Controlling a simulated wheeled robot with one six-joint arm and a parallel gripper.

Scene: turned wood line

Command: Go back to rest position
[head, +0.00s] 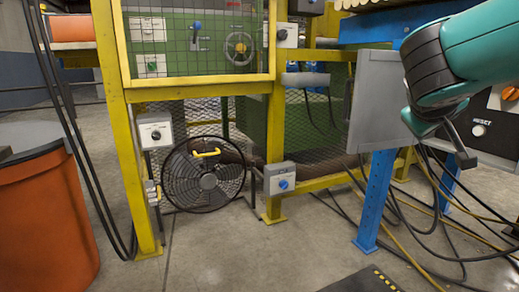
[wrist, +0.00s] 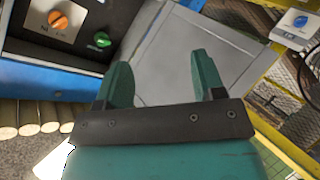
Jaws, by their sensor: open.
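My gripper (wrist: 160,80) shows in the wrist view with its two green fingers spread apart and nothing between them. Beyond the fingers is a grey cabinet panel (wrist: 190,45). In the head view my teal arm reaches in from the upper right, and the dark end of the gripper (head: 455,145) hangs in front of a control panel (head: 485,120). The fingers are only partly visible there.
A yellow frame (head: 112,130) with mesh stands ahead, with a black fan (head: 205,180) on the floor. An orange bin (head: 45,230) is at left. A blue post (head: 376,200) and loose cables (head: 430,230) are at right. Open floor (head: 230,260) lies in front.

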